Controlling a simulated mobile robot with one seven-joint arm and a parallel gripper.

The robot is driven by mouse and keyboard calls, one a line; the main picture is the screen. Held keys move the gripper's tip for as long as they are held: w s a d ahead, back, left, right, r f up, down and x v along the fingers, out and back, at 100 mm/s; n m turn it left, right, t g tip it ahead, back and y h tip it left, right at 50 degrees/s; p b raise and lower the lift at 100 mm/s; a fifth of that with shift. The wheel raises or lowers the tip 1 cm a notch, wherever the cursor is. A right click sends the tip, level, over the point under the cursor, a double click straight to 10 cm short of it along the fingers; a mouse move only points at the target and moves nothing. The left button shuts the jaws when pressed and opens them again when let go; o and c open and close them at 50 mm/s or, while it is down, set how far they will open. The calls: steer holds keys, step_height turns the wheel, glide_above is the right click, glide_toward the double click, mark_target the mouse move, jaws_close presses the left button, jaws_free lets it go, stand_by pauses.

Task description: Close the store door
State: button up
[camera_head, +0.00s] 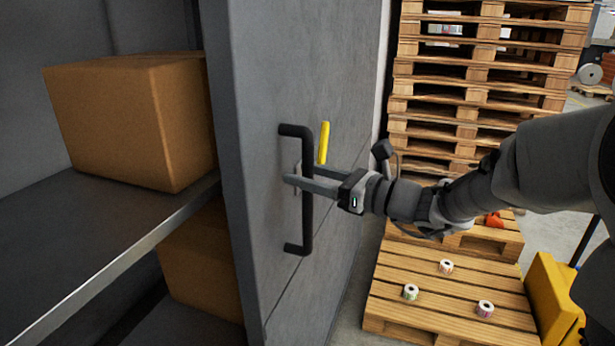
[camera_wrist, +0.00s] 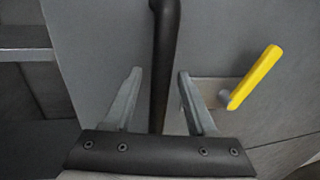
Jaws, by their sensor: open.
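The grey store door (camera_head: 262,70) stands open, with the cabinet's shelves showing to its left in the head view. A black vertical bar handle (camera_head: 307,225) is on its face, and a yellow lever (camera_head: 323,143) is just right of the handle's upper part. My gripper (camera_head: 291,178) is open at the handle's middle. In the wrist view the handle (camera_wrist: 163,60) runs between the two open fingers (camera_wrist: 160,85), with visible gaps on both sides. The yellow lever (camera_wrist: 254,78) is right of the fingers there. I cannot tell whether a finger touches the door.
A cardboard box (camera_head: 130,120) sits on the cabinet shelf (camera_head: 90,225), with another box (camera_head: 205,260) below. Stacked wooden pallets (camera_head: 470,100) stand behind my arm. A low pallet (camera_head: 450,300) with small label rolls (camera_head: 446,266) and a yellow object (camera_head: 553,300) are at lower right.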

jaws_close()
stand_by(1.4)
